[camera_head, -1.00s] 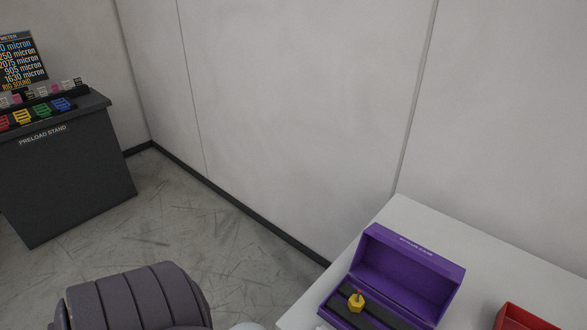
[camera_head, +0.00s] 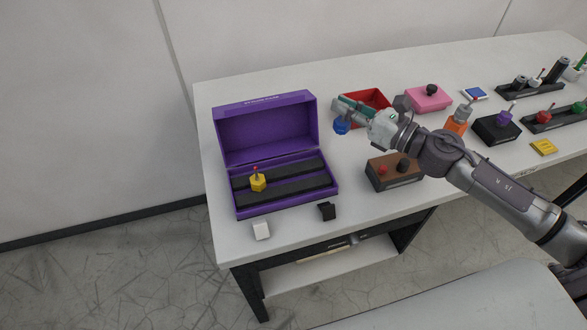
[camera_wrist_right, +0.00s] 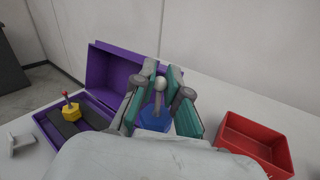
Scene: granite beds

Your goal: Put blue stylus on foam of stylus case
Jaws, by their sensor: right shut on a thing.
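The purple stylus case (camera_head: 268,132) stands open on the white table, lid raised at the back. It holds dark foam strips (camera_head: 295,188). A yellow stylus (camera_head: 258,183) with a red tip stands upright towards the left of the foam. My right gripper (camera_head: 346,112) is shut on the blue stylus (camera_head: 341,126), to the right of the case and above the table. In the right wrist view the blue stylus (camera_wrist_right: 154,121) sits between the teal finger pads, its pale ball tip upwards. The case (camera_wrist_right: 112,75) is behind and left there. My left gripper is not in view.
A red open box (camera_head: 377,97) is behind my right gripper. A brown block with knobs (camera_head: 393,180) stands in front of it. A white piece (camera_head: 261,231) and a black piece (camera_head: 326,211) lie before the case. Pink, orange and black stands fill the table's right.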

